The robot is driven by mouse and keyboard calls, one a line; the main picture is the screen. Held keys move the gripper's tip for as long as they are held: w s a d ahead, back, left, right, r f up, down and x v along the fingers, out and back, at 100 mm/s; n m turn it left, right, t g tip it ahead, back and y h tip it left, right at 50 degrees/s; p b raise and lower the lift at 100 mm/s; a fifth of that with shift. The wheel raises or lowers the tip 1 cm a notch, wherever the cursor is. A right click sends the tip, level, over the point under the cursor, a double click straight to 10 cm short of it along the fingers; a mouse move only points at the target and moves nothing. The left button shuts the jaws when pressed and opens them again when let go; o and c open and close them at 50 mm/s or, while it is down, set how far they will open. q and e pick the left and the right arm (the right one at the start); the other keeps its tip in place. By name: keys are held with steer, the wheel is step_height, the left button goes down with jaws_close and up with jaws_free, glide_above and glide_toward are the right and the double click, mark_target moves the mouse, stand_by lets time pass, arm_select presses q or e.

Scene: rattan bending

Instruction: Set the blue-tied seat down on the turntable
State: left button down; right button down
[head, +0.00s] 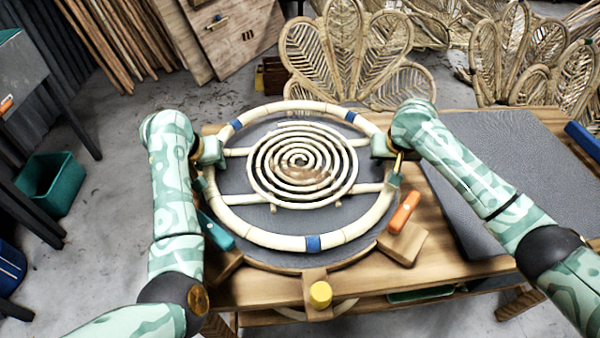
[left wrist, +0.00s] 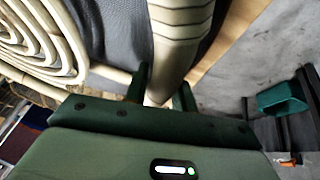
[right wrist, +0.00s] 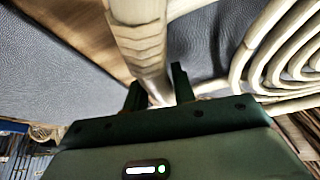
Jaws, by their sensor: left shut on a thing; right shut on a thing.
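The blue-tied seat (head: 270,239) is a pale rattan ring with blue ties and a spiral (head: 300,168) in its middle. It lies flat over the turntable (head: 235,182), whose grey round top shows inside the ring. I cannot tell whether the seat touches it or hangs just above. My left gripper (head: 204,168) is shut on the ring's left side; the left wrist view shows its fingers (left wrist: 160,90) on either side of the rattan. My right gripper (head: 397,166) is shut on the right side, with its fingers (right wrist: 157,92) around the ring.
A yellow knob (head: 320,294) stands at the front, with an orange-handled tool (head: 404,212) and a teal tool (head: 215,231) beside the turntable. A grey mat (head: 500,150) covers the bench's right. Woven chair backs (head: 345,50) stand behind. A green bin (head: 50,184) sits on the left floor.

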arm_select(q)
steer(key=c, duration=1.2)
jaws_free()
steer(key=shift+a, duration=0.1)
arm_select(e)
steer(key=c, duration=1.2)
jaws_free()
steer(key=shift+d, duration=0.1)
arm_select(q)
steer(key=shift+o, duration=0.3)
arm_select(e)
steer(key=shift+o, duration=0.3)
steer(key=shift+s+r, duration=0.1)
steer(key=shift+r, duration=0.1)
arm_select(q)
steer(key=v, duration=1.2)
arm_select(e)
steer(key=v, duration=1.1)
steer(key=shift+s+r, duration=0.15)
steer(key=shift+r, duration=0.1)
